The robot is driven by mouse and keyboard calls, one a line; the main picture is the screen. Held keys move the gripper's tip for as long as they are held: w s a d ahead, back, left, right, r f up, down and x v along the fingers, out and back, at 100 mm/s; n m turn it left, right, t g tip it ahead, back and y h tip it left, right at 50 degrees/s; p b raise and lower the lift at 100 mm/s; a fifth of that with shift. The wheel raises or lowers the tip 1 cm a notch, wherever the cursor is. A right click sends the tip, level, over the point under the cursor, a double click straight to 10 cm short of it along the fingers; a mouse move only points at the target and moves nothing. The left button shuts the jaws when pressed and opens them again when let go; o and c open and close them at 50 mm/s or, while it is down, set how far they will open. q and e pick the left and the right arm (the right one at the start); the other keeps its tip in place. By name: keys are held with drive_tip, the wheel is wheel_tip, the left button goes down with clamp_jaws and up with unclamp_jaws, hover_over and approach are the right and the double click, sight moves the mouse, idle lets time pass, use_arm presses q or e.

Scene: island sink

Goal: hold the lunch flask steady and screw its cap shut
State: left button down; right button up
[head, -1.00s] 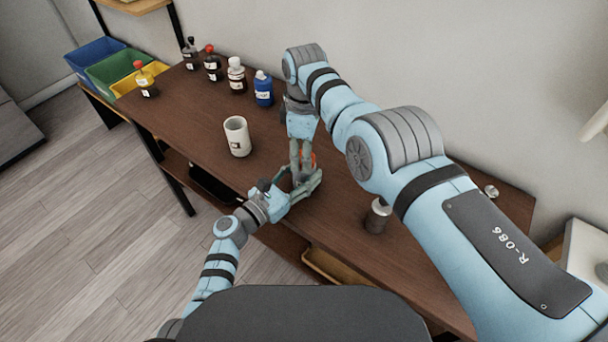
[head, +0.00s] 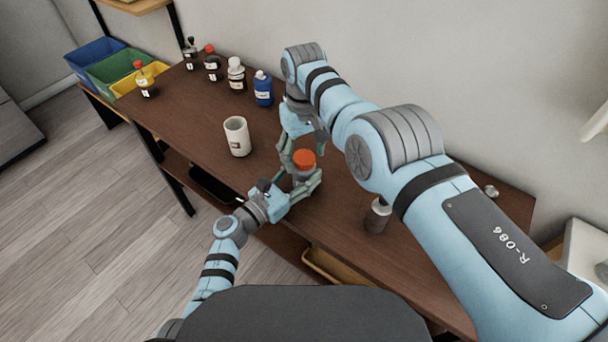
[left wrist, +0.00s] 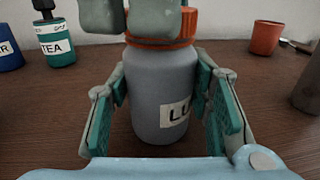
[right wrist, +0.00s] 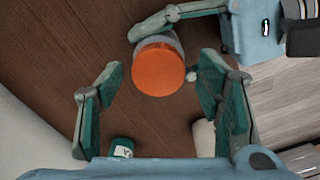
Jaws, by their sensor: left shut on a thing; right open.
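The lunch flask (left wrist: 160,95) is a grey bottle with a partly visible label starting "LU", standing upright on the brown table. Its orange cap (head: 303,158) sits on top; whether it is fully tight I cannot tell. My left gripper (head: 304,186) is shut around the flask body, a finger on each side. My right gripper (head: 291,151) is open and empty close to the cap. In the right wrist view the cap (right wrist: 158,70) shows beyond and between the open fingers. In the left wrist view the right fingers hide part of the cap.
A white labelled mug (head: 237,137) stands left of the flask. A blue bottle (head: 263,88) and several other bottles stand farther back. A grey cylinder (head: 377,215) stands to the right, near my right arm. Coloured bins (head: 112,68) are at the far left end.

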wheel_tip(320, 180, up, 4)
drive_tip(key=shift+r, duration=0.15)
wheel_tip(320, 180, up, 4)
drive_tip(key=n, duration=0.5)
drive_tip(key=shift+f, duration=0.25)
drive_tip(key=shift+c, duration=0.4)
drive_tip(key=shift+f, duration=0.15)
wheel_tip(320, 180, down, 8)
drive_tip(key=shift+d+r, duration=0.1)
